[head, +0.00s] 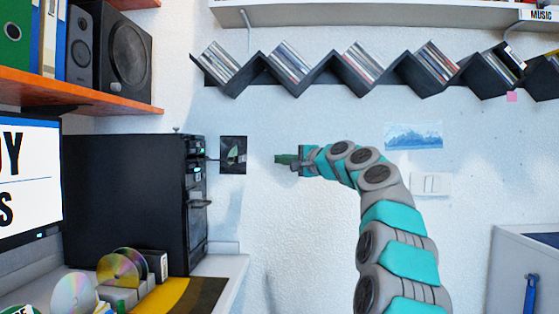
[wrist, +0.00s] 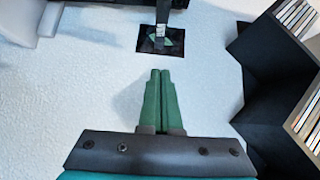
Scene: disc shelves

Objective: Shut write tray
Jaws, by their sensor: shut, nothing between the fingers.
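A black disc tower (head: 130,200) stands at the left in the head view, its narrow drive front facing right. Another thin piece (head: 210,159) juts out higher up. My gripper (head: 277,159) is in open air to the right of the tower, level with its upper drives and apart from it. Its green fingers point left. In the wrist view the fingers (wrist: 160,73) lie together and empty, below a dark narrow part (wrist: 161,38) at the top.
A dark picture (head: 233,155) hangs on the wall between tower and gripper. A zigzag shelf of discs (head: 290,75) runs above. Loose discs (head: 120,268) stand in a holder at the lower left. A speaker (head: 122,55) sits on the orange shelf.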

